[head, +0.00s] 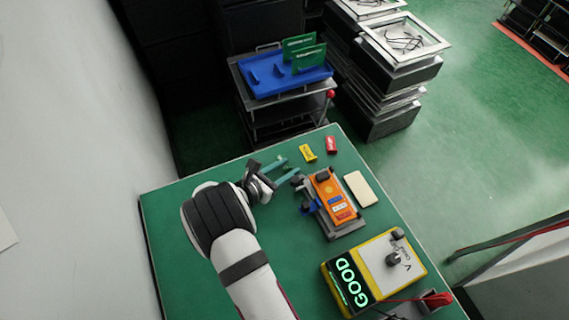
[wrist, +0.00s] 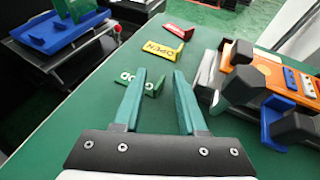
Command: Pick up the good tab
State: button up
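The good tab (wrist: 153,87) is a small green L-shaped tab with white lettering, lying on the green table. In the wrist view it lies ahead of my gripper (wrist: 159,82), its lettering partly behind the left finger. My gripper's two green fingers are apart with nothing held between them. In the head view my gripper (head: 287,163) is over the far part of the table, and I cannot clearly pick out the green tab from the green fingers and table there.
A yellow tab (head: 307,152) marked OPEN and a red tab (head: 331,145) lie beyond. An orange device (head: 327,187) in a fixture stands to the right, near a beige block (head: 360,188). A yellow tester (head: 385,258) showing GOOD is nearer. A blue tray (head: 270,84) stands behind.

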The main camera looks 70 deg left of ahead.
grip_shut()
